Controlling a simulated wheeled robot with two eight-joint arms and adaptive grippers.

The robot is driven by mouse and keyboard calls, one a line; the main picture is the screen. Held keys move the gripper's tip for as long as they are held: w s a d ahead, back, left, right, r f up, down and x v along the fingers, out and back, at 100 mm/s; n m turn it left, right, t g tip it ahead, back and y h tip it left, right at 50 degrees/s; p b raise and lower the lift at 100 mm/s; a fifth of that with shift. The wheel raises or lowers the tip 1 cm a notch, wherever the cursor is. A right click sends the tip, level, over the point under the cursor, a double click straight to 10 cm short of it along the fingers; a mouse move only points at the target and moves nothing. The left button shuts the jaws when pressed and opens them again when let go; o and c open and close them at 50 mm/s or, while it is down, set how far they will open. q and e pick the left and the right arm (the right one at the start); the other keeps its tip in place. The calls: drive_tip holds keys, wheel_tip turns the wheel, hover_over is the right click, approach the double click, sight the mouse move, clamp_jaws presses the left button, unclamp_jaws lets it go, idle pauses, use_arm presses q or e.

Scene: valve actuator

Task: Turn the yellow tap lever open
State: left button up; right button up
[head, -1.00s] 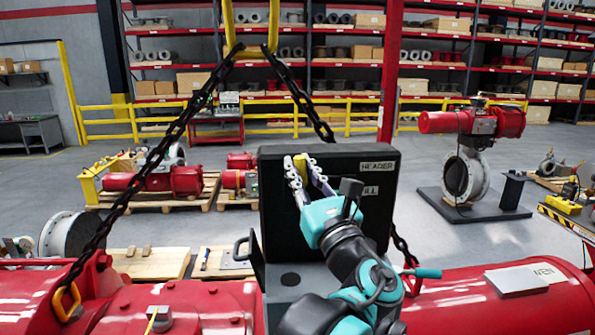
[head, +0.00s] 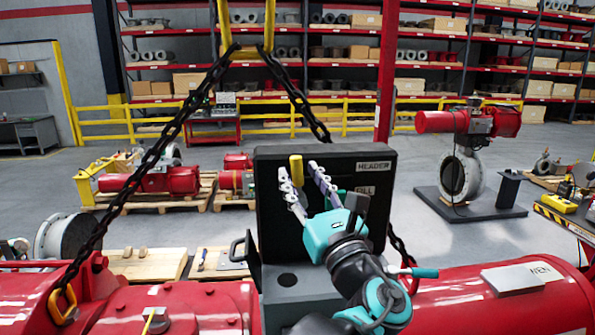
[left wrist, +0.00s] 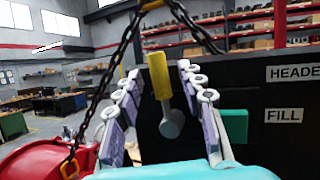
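The yellow tap lever (head: 296,167) stands upright on the front of the black panel (head: 345,153). In the left wrist view, the lever (left wrist: 160,75) rises from a round grey hub (left wrist: 171,124), with a slight tilt. My left gripper (head: 299,174) is open in front of the panel. In the left wrist view, its two fingers (left wrist: 158,72) appear on either side of the lever, with visible gaps; I cannot tell how far the lever is in depth. My right gripper is not in view.
The panel carries HEADER (head: 373,166) and FILL (left wrist: 284,115) labels. Dark chains (head: 165,142) hang from a yellow hook frame above. A red cylinder (head: 480,300) lies at right and red machinery (head: 180,308) at left.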

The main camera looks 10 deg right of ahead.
use_arm(q)
drive_tip(key=v, duration=0.9)
drive_tip(key=shift+s, duration=0.25)
